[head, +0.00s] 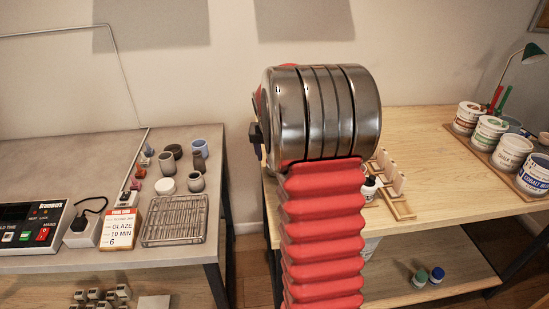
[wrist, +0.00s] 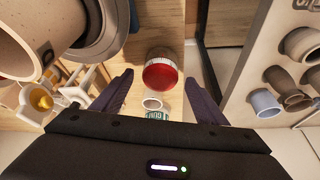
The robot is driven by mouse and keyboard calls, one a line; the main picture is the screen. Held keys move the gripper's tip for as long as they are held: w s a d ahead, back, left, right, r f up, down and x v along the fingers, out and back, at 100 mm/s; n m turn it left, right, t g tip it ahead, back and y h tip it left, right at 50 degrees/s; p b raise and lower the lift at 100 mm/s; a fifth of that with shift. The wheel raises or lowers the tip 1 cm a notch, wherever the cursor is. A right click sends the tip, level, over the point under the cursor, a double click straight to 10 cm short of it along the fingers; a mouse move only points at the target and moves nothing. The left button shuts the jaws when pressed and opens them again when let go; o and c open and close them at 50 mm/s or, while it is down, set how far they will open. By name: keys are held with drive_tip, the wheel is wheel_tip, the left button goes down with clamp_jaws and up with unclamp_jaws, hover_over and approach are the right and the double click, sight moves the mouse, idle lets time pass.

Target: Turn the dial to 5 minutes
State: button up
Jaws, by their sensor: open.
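No dial with a readable minute scale shows in either view. In the wrist view, a round thing with a red top and a pale body (wrist: 160,72) stands on the wood beyond my fingers; I cannot tell whether it is the dial. My gripper (wrist: 158,80) is open, with its two dark fingers apart, nothing visibly held, and the red-topped thing seen between them. In the head view, only a small dark part of my gripper (head: 257,135) shows left of my silver arm housing, which hides much of the wooden table's left part.
A control box (head: 35,225) with display and buttons, a "GLAZE 10 MIN 6" card (head: 122,230), a wire rack (head: 175,220) and several grey cups (head: 199,160) stand on the grey table. Glaze tubs (head: 490,130) stand on the wooden table (head: 425,125). A gap separates the tables.

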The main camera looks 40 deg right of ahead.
drive_tip(key=v, duration=1.2)
drive_tip(key=shift+s+r, duration=0.1)
drive_tip(key=s+a+n+t+y, duration=0.1)
drive_tip(key=s+a+n, duration=0.2)
drive_tip(key=s+a, duration=0.3)
drive_tip(key=s+a+f+n+t+y, duration=0.1)
drive_tip(key=s+a+n, duration=0.2)
drive_tip(key=s+a, duration=0.4)
drive_tip(key=s+a+n+y, duration=0.1)
drive_tip(key=s+a+n, duration=0.2)
drive_tip(key=a, duration=1.7)
drive_tip(key=s, duration=0.4)
drive_tip(key=shift+s+f+n+t, duration=0.2)
drive_tip(key=shift+s+n+t, duration=0.05)
drive_tip(key=shift+n+t, duration=0.15)
